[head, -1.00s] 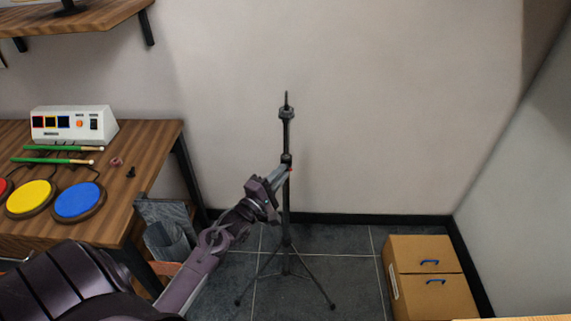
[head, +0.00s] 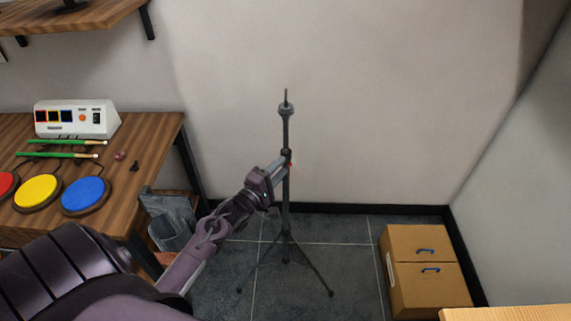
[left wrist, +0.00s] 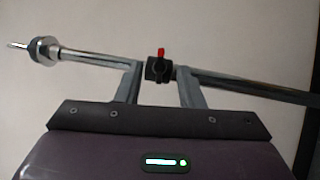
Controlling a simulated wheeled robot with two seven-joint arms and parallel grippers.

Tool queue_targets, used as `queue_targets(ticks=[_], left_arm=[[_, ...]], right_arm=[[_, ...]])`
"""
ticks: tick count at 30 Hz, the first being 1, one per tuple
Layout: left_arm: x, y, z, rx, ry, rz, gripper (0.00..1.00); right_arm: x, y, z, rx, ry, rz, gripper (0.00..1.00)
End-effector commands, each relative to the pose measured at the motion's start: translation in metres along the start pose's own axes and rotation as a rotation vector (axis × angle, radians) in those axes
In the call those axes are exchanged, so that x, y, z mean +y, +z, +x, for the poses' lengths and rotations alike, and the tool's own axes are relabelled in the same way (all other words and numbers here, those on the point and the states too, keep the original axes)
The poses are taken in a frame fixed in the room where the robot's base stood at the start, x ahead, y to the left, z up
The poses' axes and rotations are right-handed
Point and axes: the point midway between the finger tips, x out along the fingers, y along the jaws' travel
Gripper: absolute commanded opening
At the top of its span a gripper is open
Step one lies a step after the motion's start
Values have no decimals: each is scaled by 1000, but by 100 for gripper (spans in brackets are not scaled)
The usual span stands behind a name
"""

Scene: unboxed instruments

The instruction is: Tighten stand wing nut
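The black music stand (head: 286,205) stands upright on its tripod legs on the floor, in the middle of the head view. Its pole crosses the left wrist view (left wrist: 250,87) sideways. A dark collar (left wrist: 158,70) on the pole carries a small red wing nut (left wrist: 161,52), which also shows as a red speck in the head view (head: 291,164). My left gripper (head: 284,162) is at the collar, open, with one finger to each side of it in the left wrist view (left wrist: 159,75). Whether the fingers touch the pole is unclear. My right gripper is out of view.
A wooden desk (head: 150,150) at left holds coloured drum pads (head: 85,194), green drumsticks (head: 60,155) and a white control box (head: 75,119). A grey bin (head: 170,230) stands beside it. A wall is close behind the stand.

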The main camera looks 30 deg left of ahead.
Motion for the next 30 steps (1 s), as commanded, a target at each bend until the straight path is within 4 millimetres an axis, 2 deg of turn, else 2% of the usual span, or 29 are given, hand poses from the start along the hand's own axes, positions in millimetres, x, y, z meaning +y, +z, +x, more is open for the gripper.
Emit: queue_targets(ticks=[3, 15, 30], left_arm=[[2, 0, -12, 1, -4, -1, 35], [2, 0, -51, 1, -3, -1, 35], [0, 0, -56, 0, -1, 0, 35]], right_arm=[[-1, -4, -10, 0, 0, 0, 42], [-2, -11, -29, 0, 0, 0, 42], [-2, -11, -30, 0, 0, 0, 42]])
